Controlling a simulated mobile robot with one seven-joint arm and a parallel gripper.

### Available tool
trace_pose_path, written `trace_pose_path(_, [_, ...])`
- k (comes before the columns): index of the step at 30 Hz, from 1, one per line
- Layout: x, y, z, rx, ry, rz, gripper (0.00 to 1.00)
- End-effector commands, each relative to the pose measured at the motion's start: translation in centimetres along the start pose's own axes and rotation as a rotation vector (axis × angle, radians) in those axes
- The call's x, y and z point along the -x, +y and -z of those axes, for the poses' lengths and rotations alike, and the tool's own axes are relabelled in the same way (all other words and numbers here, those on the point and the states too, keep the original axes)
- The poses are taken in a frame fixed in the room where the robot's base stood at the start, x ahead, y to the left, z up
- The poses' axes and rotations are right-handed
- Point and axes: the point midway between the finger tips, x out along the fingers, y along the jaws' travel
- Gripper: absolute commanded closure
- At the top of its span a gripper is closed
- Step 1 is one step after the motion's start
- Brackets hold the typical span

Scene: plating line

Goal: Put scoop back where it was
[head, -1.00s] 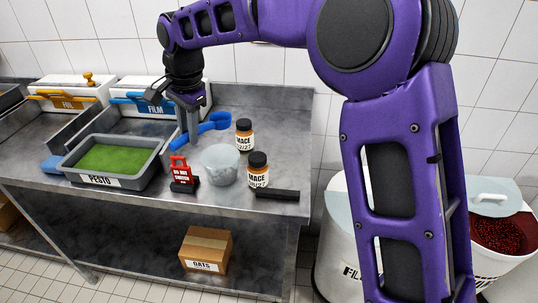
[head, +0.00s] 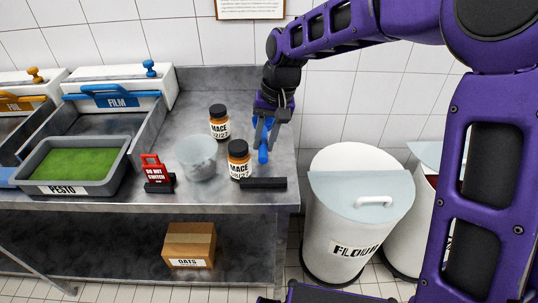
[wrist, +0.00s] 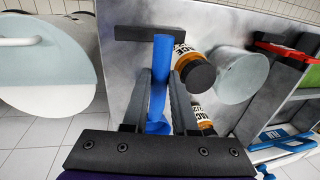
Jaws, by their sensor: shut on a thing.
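My gripper (head: 267,128) is shut on the blue scoop (head: 263,155) near the right end of the steel table, right of the mace jars. In the wrist view the scoop's blue handle (wrist: 162,60) runs between the two fingers (wrist: 160,98) and reaches toward a black bar (wrist: 150,33). That bar (head: 263,183) lies at the table's front right edge. The scoop's bowl is mostly hidden by my gripper. I cannot tell whether the scoop touches the table.
Two mace jars (head: 239,160) (head: 219,122) and a translucent tub (head: 196,158) stand just left. A red sign (head: 152,170) and the pesto tray (head: 127,160) are farther left. A flour bin (head: 340,225) stands on the floor beyond the table's right end.

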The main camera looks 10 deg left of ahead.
Motion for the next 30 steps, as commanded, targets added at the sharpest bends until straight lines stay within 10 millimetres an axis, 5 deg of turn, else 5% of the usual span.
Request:
trace_pose_path(16, [-6.8,1.4,-0.1,-0.002,-0.001,-0.001,1.0])
trace_pose_path(28, [-7.4,1.5,-0.1,-0.002,0.001,-0.001,1.0])
trace_pose_path(29, [-7.3,1.5,-0.1,-0.002,0.001,-0.001,0.68])
trace_pose_path(30, [-7.2,1.5,-0.1,-0.002,0.001,-0.001,0.61])
